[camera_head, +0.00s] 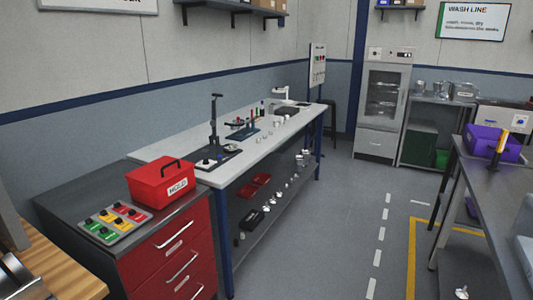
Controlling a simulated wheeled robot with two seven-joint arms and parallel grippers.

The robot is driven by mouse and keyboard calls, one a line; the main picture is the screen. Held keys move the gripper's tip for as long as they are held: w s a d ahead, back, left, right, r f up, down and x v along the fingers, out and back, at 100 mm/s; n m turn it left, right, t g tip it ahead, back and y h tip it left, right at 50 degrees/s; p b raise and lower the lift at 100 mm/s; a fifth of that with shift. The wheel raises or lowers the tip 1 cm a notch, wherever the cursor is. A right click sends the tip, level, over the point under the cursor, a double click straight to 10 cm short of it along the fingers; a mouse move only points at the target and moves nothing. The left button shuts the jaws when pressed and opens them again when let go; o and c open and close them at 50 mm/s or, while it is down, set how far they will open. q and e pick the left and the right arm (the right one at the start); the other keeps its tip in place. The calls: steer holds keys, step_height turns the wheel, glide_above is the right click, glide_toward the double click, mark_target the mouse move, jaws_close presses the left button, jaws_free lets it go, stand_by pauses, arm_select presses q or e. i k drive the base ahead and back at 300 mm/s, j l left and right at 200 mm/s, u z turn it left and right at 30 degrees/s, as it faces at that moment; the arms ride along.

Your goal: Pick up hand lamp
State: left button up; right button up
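A yellow and black upright object (502,142) stands at or in the purple bin (480,146) on the right-hand table; it may be the hand lamp, but it is too small to tell. A white angled fixture (281,93) stands at the far end of the long bench; I cannot tell whether it is a lamp.
A long white-topped bench (262,150) carries small parts and a black stand (214,120). A red box (161,183) and a button panel (115,222) sit on the red drawer cabinet (168,250). The grey floor (330,235) between bench and right table (500,190) is clear.

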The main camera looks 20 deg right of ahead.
mark_target(493, 168)
steer(key=i+l+z, duration=0.25)
steer(key=i+z, duration=0.25)
steer(key=i+l+z, duration=0.1)
steer(key=i+z, duration=0.95)
steer(key=i, duration=0.55)
steer(key=i+z, duration=0.1)
steer(key=i, duration=0.6)
steer(key=i+j+z, duration=0.1)
steer(key=i, duration=0.55)
steer(key=j, duration=0.1)
